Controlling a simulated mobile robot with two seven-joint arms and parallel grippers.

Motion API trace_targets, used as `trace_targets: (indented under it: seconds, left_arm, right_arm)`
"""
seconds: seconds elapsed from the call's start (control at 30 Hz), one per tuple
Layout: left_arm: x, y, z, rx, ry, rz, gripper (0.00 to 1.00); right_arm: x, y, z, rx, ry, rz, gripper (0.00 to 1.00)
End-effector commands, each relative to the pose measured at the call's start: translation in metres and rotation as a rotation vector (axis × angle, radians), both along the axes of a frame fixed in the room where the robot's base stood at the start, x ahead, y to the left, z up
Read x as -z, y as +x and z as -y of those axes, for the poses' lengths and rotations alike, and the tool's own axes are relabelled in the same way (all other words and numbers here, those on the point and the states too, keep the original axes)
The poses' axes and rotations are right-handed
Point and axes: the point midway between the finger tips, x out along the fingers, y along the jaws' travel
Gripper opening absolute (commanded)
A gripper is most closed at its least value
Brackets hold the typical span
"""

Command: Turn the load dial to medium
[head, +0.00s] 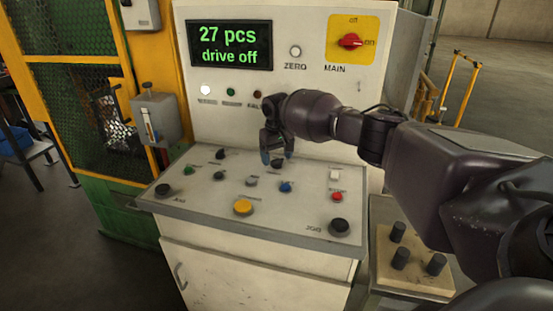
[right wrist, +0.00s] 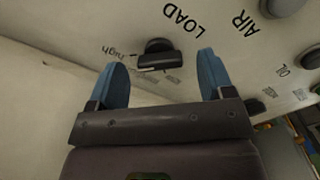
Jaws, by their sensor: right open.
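The load dial (right wrist: 158,54) is a black knob with a raised bar, beside the printed word LOAD in the right wrist view. The word "high" is printed to its left; I cannot tell which mark it points to. In the head view the dial (head: 277,162) is a dark knob at the back of the sloped panel, partly hidden by my gripper. My right gripper (head: 277,157) is open above it; its blue fingertips (right wrist: 164,78) show on either side of the dial in the wrist view, not closed on it. My left gripper is not in view.
The console panel (head: 175,205) carries several other knobs and buttons, including a yellow button (head: 243,207) and a black jog button (head: 339,227). A display (head: 230,46) reads "27 pcs drive off". A red main switch (head: 350,41) is at upper right. A block with black pegs (head: 400,258) stands at right.

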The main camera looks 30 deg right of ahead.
Motion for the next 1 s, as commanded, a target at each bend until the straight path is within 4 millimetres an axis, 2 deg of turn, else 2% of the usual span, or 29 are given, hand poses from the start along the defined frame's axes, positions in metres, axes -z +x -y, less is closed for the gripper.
trace_targets:
  seconds: [0.13, 0.43, 0.77, 1.0]
  left_arm:
    - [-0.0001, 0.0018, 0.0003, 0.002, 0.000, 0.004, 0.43]
    - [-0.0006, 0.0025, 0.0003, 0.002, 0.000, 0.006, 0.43]
    - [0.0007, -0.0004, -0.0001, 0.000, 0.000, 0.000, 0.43]
    - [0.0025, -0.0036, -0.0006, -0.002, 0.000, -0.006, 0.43]
  right_arm:
    - [0.0080, -0.0001, 0.0006, 0.001, 0.000, 0.001, 0.74]
    - [0.0089, -0.0001, 0.0006, 0.001, -0.001, 0.001, 0.74]
    - [0.0087, -0.0001, 0.0007, 0.001, -0.001, 0.001, 0.25]
    - [0.0088, -0.0001, 0.0008, -0.021, 0.000, 0.001, 0.25]
